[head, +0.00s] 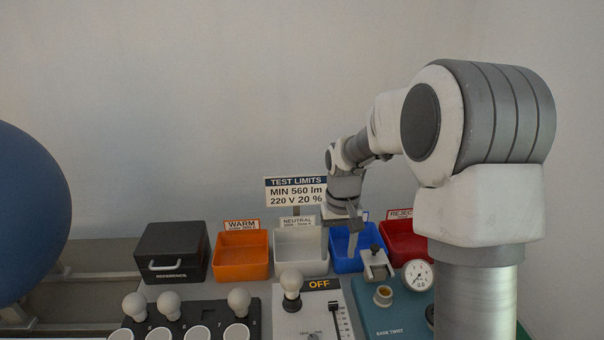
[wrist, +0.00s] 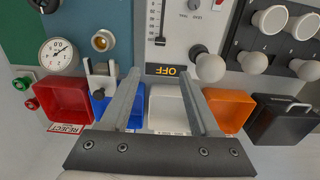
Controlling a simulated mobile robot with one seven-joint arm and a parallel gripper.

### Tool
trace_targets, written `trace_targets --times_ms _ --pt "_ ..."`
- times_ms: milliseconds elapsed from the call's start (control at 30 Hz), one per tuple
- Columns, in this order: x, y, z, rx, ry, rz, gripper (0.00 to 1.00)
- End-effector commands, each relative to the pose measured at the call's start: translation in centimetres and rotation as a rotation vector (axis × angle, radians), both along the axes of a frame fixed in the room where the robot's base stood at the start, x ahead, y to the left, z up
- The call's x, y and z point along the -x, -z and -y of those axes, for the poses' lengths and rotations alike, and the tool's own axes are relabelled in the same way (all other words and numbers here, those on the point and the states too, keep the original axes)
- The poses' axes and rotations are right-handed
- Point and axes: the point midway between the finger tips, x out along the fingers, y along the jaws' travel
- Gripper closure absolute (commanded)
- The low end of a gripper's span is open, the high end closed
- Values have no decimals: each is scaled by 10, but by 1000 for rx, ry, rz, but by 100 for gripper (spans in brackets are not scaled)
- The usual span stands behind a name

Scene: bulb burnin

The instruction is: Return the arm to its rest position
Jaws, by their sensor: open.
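My arm reaches out from the right in the head view. My gripper (head: 347,222) points down over the row of bins, in front of the blue bin (head: 343,262) in the picture. In the wrist view my gripper (wrist: 163,76) has its two fingers wide apart, with nothing between them. Through the gap show the white NEUTRAL bin (wrist: 168,106) and the yellow OFF display (wrist: 167,71). No rest mark or cradle for the arm is seen.
An orange WARM bin (head: 241,257), white NEUTRAL bin (head: 302,252) and red REJECT bin (head: 402,240) flank the blue one. A bulb (head: 291,282) stands on the tester panel. A black REFERENCE case (head: 170,250), gauge (head: 417,275) and bulb rack (head: 183,320) stand nearby. Air above is clear.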

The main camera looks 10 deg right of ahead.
Motion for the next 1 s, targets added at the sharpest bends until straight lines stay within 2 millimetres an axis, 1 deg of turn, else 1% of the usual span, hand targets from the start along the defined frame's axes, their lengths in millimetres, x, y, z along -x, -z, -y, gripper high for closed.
trace_targets --times_ms 67,167,300,400,533,700,800,1000 --pt "5 -10 0 4 -1 15 38" --pt "17 -31 0 11 -4 47 38" --pt "45 -68 0 23 -5 109 38" --pt "67 -91 0 28 -5 153 38" --pt "98 -115 1 33 -4 211 38" --pt "140 -137 1 34 -3 286 38" --pt "165 -146 1 30 -1 330 38" --pt "211 -153 0 16 1 416 38"
